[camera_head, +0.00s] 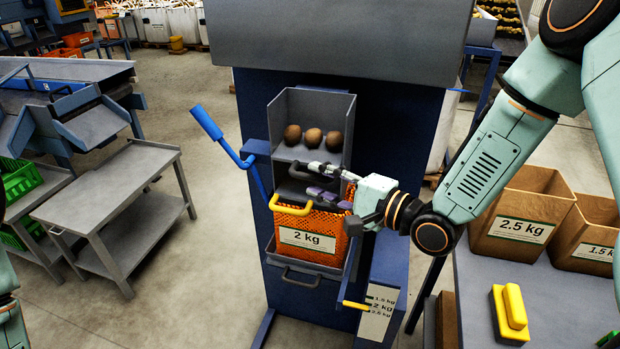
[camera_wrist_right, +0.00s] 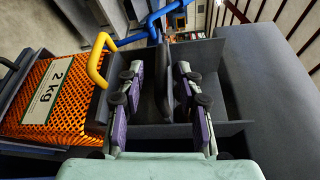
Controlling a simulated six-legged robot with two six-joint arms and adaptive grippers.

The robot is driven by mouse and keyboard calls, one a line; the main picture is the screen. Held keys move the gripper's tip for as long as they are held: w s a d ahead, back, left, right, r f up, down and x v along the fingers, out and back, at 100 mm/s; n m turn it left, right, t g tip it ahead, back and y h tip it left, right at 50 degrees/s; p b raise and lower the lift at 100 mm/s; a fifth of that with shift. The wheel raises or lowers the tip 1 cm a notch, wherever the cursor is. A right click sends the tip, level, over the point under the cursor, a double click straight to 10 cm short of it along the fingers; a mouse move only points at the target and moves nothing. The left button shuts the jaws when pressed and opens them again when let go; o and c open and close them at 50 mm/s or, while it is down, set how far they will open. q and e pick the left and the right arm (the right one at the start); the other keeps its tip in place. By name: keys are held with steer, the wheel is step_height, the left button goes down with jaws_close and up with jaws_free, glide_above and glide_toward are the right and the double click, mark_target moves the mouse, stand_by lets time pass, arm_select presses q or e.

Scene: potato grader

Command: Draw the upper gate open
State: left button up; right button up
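The grey chute (camera_head: 342,105) on the blue grader has an upper shelf holding three potatoes (camera_head: 312,137). Just below it is a dark handle (camera_head: 299,171), which I take to be the upper gate's. My right gripper (camera_head: 314,180) reaches in from the right at this handle. In the right wrist view its two purple-padded fingers (camera_wrist_right: 160,98) are apart, with the dark handle (camera_wrist_right: 164,75) between them and a gap visible on both sides. A yellow handle (camera_head: 291,209) sits lower, above the orange mesh bag (camera_head: 340,222) labelled 2 kg. Only part of my left arm shows at the left edge.
A blue lever (camera_head: 207,122) sticks out left of the chute. A dark lower handle (camera_head: 301,281) is below the bag. A yellow pointer (camera_head: 355,305) stands at the weight scale. A grey trolley (camera_head: 112,190) stands left; a bench with cardboard boxes (camera_head: 522,225) is right.

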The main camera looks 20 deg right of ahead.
steer(key=shift+w+a, duration=0.45)
steer(key=shift+a, duration=0.2)
steer(key=shift+w+a+f, duration=0.1)
steer(key=shift+w+a, duration=0.05)
steer(key=shift+w, duration=0.65)
steer(key=shift+s+a, duration=0.15)
steer(key=shift+c, duration=1.2)
steer(key=shift+d, duration=0.2)
steer(key=c, duration=0.4)
jaws_close()
